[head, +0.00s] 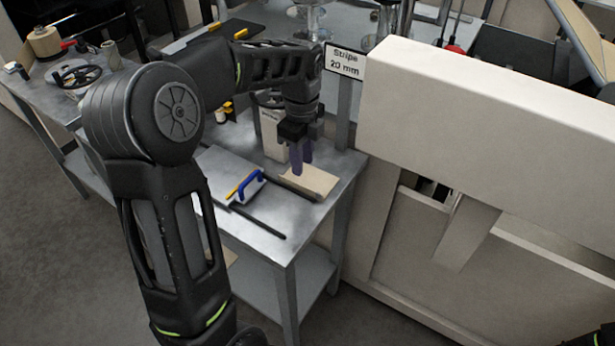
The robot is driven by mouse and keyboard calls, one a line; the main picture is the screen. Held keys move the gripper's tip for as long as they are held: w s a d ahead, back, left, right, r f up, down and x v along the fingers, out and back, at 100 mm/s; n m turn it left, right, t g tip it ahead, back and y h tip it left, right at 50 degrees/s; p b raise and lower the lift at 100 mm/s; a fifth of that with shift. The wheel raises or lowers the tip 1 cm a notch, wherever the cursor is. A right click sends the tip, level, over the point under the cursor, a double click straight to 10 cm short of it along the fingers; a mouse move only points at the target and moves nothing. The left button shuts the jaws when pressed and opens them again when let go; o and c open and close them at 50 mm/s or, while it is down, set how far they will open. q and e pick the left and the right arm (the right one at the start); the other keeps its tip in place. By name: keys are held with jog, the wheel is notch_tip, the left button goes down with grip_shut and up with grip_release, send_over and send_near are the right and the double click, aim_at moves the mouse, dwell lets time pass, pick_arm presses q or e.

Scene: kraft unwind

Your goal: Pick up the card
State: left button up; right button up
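A tan card-like sheet (316,181) lies flat on the metal table (262,236), near its right edge. A white card reading "Stripe 20 mm" (345,61) stands upright higher up, beside the pale machine panel. My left gripper (302,168) points down with its purple fingertips over or at the left part of the tan sheet. I cannot tell whether the tips touch it. The fingers overlap in this view, so their opening is unclear, and nothing shows held between them.
A blue-handled tool (248,187) and a dark bar (258,222) lie left of the tan sheet. A pale box-like body (272,135) stands behind my gripper. The large cream machine frame (480,125) blocks the right side. Another bench (38,92) is at the upper left.

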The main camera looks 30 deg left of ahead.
aim_at(301, 182)
pick_arm(q)
jog(key=shift+w+a+f, duration=0.1)
jog(key=shift+f, duration=1.3)
notch_tip(301, 182, down, 5)
jog(key=shift+f+p, duration=0.1)
jog(key=shift+p, duration=0.7)
jog(key=shift+c, duration=0.3)
grip_shut()
